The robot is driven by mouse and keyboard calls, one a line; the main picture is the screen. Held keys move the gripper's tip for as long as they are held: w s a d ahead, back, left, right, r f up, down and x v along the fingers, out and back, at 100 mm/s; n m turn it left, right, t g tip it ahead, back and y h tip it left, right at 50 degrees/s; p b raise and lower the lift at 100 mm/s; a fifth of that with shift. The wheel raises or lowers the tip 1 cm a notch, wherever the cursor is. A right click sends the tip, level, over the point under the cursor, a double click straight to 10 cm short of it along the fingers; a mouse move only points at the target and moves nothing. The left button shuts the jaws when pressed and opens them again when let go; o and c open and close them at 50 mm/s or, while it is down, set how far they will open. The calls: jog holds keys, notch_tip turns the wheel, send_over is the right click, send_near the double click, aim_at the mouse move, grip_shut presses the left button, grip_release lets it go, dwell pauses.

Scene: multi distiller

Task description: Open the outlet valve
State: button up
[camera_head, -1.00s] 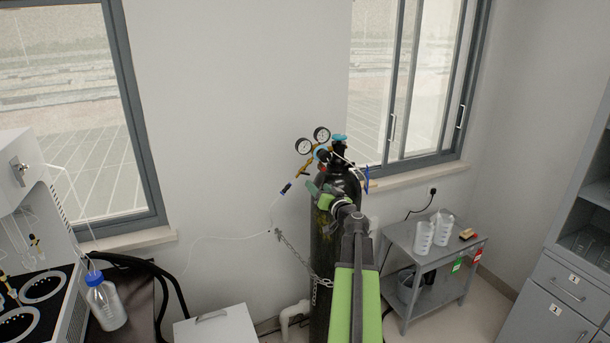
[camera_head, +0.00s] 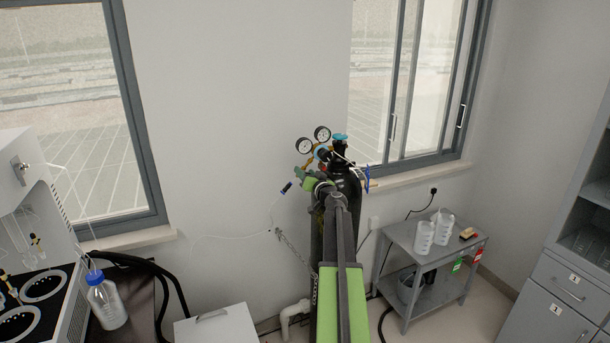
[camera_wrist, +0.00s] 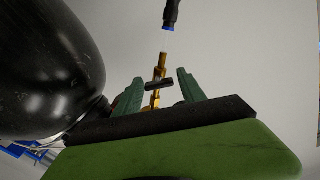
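The outlet valve (camera_wrist: 155,86) is a brass fitting with a small black cross handle in the wrist view. It lies beyond and between the two green fingers of my gripper (camera_wrist: 160,92). The fingers are apart, with gaps to the handle on both sides; contact cannot be seen. In the head view my gripper (camera_head: 305,175) is at the left side of the black gas cylinder's top (camera_head: 348,185), just below the regulator, and largely hides the valve. A hose connector with a blue collar (camera_head: 286,188) is down-left of it.
Two round gauges (camera_head: 304,146) and a teal cylinder knob (camera_head: 340,137) sit above my gripper. The dark cylinder (camera_wrist: 45,70) fills the wrist view's left. A chain (camera_head: 292,246) runs to the cylinder. A grey cart (camera_head: 420,252) stands right; bare wall lies left.

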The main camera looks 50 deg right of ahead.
jog(key=c, duration=0.9)
jog(key=shift+n, duration=0.7)
grip_shut()
jog(key=o, duration=1.2)
grip_release()
jog(key=v, duration=1.7)
jog(key=shift+s+a, duration=0.1)
jog(key=shift+s, duration=0.15)
